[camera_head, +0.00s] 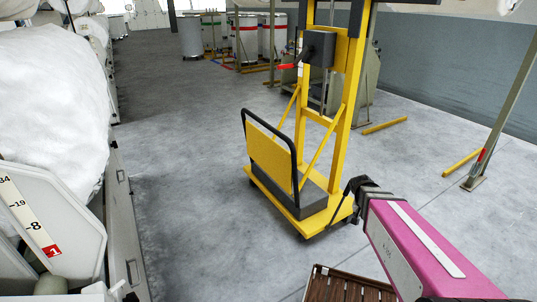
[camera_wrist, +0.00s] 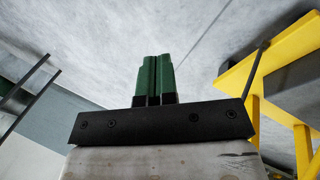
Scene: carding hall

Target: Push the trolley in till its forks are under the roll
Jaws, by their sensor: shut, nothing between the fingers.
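The yellow trolley (camera_head: 342,110) stands upright on the floor right of centre, with a tall mast, a black handle loop and a low wheeled base. Its top is cut off by the picture edge, and I cannot make out its forks clearly. Part of its yellow frame shows at the right of the wrist view (camera_wrist: 291,70). My gripper (camera_wrist: 154,78) has its green fingers together, with nothing between them. In the head view it is at the end of my pink arm, by the base's right corner; contact cannot be told. A large white roll (camera_head: 50,95) lies at the left; whether it is the task's roll is unclear.
A machine side with a numbered scale (camera_head: 30,215) runs along the left. A brown slatted platform (camera_head: 345,285) lies at the bottom. A post (camera_head: 500,110) with a yellow foot stands at the right. Several drums (camera_head: 245,40) stand far back. Grey floor between is clear.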

